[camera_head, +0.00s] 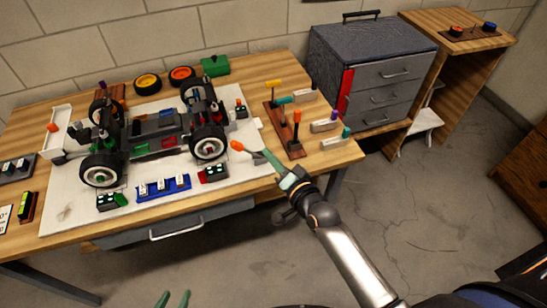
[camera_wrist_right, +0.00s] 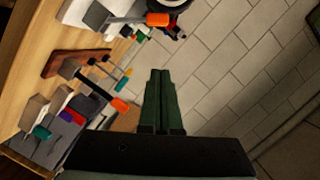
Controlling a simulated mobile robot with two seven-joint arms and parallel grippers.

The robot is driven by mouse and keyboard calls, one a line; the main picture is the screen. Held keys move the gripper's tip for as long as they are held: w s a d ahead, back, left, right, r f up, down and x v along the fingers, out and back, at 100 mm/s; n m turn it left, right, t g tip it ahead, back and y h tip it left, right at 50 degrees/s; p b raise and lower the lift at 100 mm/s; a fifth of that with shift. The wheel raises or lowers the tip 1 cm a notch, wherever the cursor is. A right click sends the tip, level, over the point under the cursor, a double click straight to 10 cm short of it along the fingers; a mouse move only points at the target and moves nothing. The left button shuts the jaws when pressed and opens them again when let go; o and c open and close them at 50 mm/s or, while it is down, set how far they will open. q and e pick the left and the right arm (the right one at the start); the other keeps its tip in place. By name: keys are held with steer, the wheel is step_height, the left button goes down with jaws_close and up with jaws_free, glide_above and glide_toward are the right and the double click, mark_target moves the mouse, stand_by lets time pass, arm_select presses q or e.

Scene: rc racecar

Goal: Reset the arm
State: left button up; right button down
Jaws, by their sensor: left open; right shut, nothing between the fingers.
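My right arm enters the head view from the lower right. Its gripper (camera_head: 268,155) is over the front right edge of the workbench, close to an orange-tipped piece (camera_head: 238,146) beside the car. In the right wrist view, the green fingers of my right gripper (camera_wrist_right: 160,75) are pressed together with nothing between them. My left gripper (camera_head: 173,298) shows only as two green fingertips at the bottom edge of the head view. They are apart and empty, in front of the workbench. The rest of my left arm is out of view.
A partly built RC car (camera_head: 155,132) stands on a white mat (camera_head: 62,205) on the wooden workbench (camera_head: 90,236). A tool rack (camera_head: 283,135) stands right of it. A grey drawer cabinet (camera_head: 372,75) is at the back right. Open floor (camera_head: 430,215) lies to the right.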

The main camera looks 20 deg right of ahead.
steer(key=shift+s+d+r, duration=0.1)
steer(key=shift+s, duration=0.4)
steer(key=s+d+f+n+g, duration=0.1)
steer(key=s+f+n+g, duration=0.2)
steer(key=s, duration=0.7)
steer(key=s+d+f+n+g+h, duration=0.1)
steer(key=s+f+n+g, duration=0.2)
steer(key=s+f+n, duration=0.4)
steer(key=s+f, duration=0.4)
steer(key=f, duration=0.1)
steer(key=shift+s+d+f+n+g, duration=0.3)
steer(key=shift+d, duration=0.05)
